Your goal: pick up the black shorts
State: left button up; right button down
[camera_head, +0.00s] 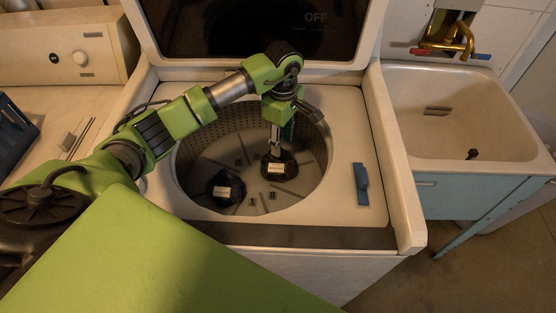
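Two dark bundles, each with a white label, lie on the floor of the washer drum (322,160). One dark bundle (228,189) is at the left front of the drum. The other dark bundle (289,171) is right of the middle. I cannot tell from their shape which is the black shorts. My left arm comes in from the left and bends down into the drum. My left gripper (276,153) points down at the right bundle, at or just above its top. Its fingers are too small and dark to show whether they grip it. My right gripper is not in view.
The washer's lid (262,28) stands open behind the drum. The drum rim surrounds my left forearm. A blue object (361,185) lies on the washer top, right of the opening. A sink (455,115) with a brass faucet (449,42) stands at the right.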

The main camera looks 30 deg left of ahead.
aim_at(278, 160)
pick_arm(q)
jog(key=shift+f, duration=1.55)
grip_shut()
